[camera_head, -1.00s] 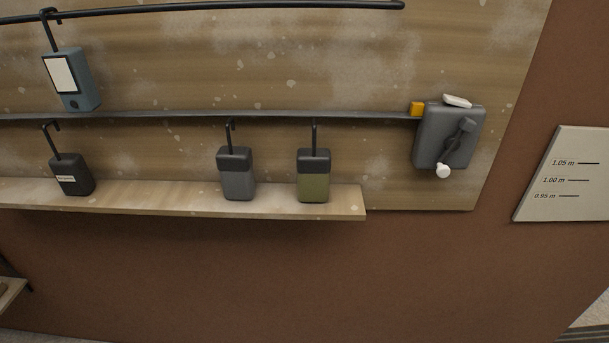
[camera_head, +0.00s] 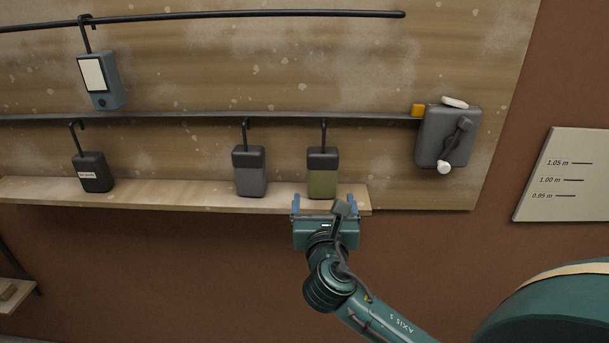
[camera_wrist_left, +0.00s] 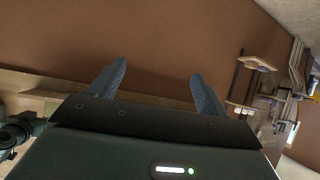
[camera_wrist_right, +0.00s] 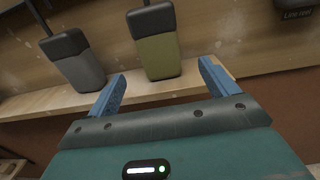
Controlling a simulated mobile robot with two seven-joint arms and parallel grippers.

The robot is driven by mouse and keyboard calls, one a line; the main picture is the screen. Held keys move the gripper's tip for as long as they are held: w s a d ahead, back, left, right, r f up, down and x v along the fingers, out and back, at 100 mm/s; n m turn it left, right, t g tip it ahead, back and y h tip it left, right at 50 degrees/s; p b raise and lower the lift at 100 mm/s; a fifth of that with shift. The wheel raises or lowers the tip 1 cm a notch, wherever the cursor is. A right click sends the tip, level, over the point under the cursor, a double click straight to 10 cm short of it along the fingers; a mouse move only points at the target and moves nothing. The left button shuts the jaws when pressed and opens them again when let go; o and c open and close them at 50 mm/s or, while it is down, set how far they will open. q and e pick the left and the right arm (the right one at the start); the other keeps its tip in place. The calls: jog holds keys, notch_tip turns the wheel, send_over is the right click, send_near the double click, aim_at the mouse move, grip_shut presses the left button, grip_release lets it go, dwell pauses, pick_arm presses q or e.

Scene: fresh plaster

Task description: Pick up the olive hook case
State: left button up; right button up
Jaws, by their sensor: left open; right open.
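The olive hook case (camera_head: 322,183) has a dark top and a black hook. It stands upright on the wooden shelf (camera_head: 215,204), near the shelf's right end. My right gripper (camera_head: 324,200) is open and empty in front of the case and just below it, with its fingers toward the shelf. In the right wrist view the olive case (camera_wrist_right: 158,55) shows ahead, between and beyond the two blue fingertips (camera_wrist_right: 163,70), apart from them. My left gripper (camera_wrist_left: 157,75) is open and empty in the left wrist view, facing a brown wall. It is not in the head view.
A grey hook case (camera_head: 250,181) stands close left of the olive one. A black case (camera_head: 94,173) is farther left. A blue case (camera_head: 102,80) hangs from the upper rail (camera_head: 250,15). A grey box with a lever (camera_head: 437,135) is at right. A lower rail (camera_head: 200,115) runs behind.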

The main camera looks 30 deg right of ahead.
aim_at(323, 184)
jog(key=x, duration=0.6)
jog(key=shift+w+d, duration=0.15)
jog(key=shift+d, duration=0.05)
jog(key=x, duration=0.4)
jog(key=shift+w+r+p, duration=0.1)
jog(key=shift+r+p, duration=0.25)
jog(key=shift+w+d, duration=0.25)
jog(key=shift+w, duration=0.2)
jog(key=shift+c, duration=0.5)
jog(key=c, duration=1.1)
